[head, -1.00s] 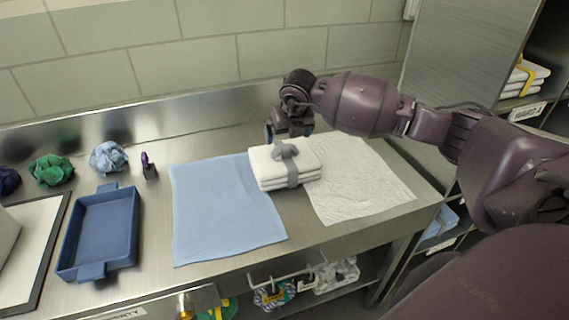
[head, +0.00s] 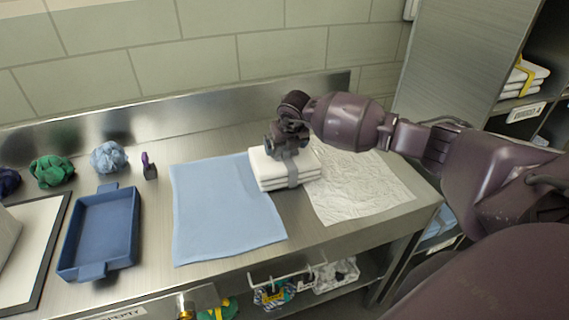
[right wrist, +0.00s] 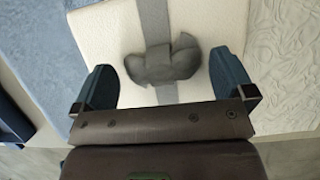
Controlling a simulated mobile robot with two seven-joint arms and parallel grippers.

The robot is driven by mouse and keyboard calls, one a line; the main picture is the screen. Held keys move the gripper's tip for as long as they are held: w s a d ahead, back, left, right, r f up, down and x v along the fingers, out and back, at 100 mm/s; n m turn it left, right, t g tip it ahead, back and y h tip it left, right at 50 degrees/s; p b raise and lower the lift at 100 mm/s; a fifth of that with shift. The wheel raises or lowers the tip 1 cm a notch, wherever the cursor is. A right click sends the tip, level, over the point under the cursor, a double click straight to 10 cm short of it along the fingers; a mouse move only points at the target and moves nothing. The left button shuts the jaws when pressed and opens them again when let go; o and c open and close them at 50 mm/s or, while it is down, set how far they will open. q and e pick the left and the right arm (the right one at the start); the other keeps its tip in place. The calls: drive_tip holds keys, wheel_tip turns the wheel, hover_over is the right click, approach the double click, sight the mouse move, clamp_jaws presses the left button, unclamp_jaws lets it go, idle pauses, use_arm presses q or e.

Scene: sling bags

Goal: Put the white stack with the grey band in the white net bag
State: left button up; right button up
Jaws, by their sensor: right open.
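The white stack with the grey band (head: 270,172) lies flat on the bench, across the right edge of a light blue cloth (head: 222,212). The band has a grey knot (right wrist: 163,62) on top. My right gripper (head: 284,152) is over the stack's top. In the right wrist view its open blue fingers (right wrist: 165,82) stand either side of the knot, with gaps. A crinkled white sheet (head: 355,190) lies flat to the right of the stack; I cannot tell whether it is the white net bag. My left gripper is not in view.
A blue tray (head: 100,192) lies at the left. Green (head: 50,171) and pale blue (head: 108,157) crumpled cloths and a small purple-topped item (head: 149,168) sit behind it. A rack below the bench front holds white mesh-like (head: 338,274) and patterned (head: 272,294) items.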

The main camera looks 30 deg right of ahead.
drive_tip(key=c, duration=1.6)
clamp_jaws()
drive_tip(key=shift+r, duration=0.2)
